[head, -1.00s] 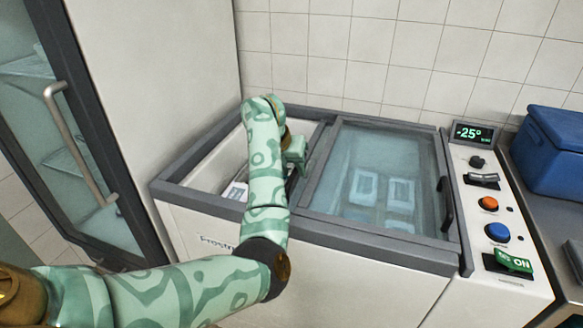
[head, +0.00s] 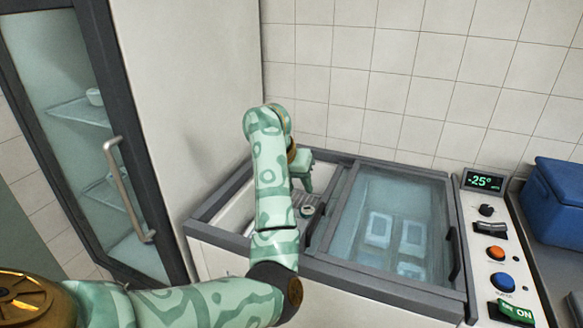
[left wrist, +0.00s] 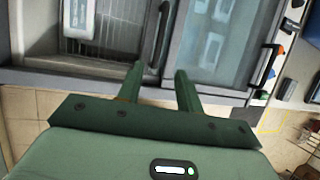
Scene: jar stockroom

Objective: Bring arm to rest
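My left arm (head: 272,190) reaches over the open left half of the chest freezer (head: 205,228). My left gripper (head: 306,186) is above the opening near the middle of the freezer, its fingers partly hidden in the head view. In the left wrist view my left gripper (left wrist: 160,72) has its two fingers apart with nothing between them. A pale labelled item (left wrist: 78,20) lies inside the open bay in that view. My right gripper is not in view.
A glass lid (head: 390,215) covers the freezer's right half, with pale packages beneath. A control panel (head: 497,255) and a blue box (head: 560,200) are to the right. A tall glass-door cabinet (head: 150,150) with a metal handle (head: 130,190) stands at left.

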